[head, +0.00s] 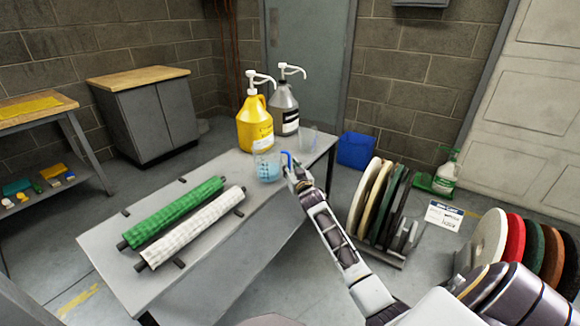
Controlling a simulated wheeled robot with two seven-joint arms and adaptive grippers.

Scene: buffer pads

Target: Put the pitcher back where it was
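A clear pitcher (267,168) with blue markings or blue contents stands upright at the back right of the grey table (215,258). A blue piece (287,157), apparently its handle, shows on its right side. My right gripper (290,170) is at this blue piece, at the table's right edge. It looks to be touching or very near it, but its fingers are too small to show whether they are shut. My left gripper is not in view.
A yellow pump jug (255,125) and a grey pump jug (284,108) stand just behind the pitcher. Green (175,212) and white (195,228) rolls lie at the table's front left. Racked discs (378,200) stand on the floor at right.

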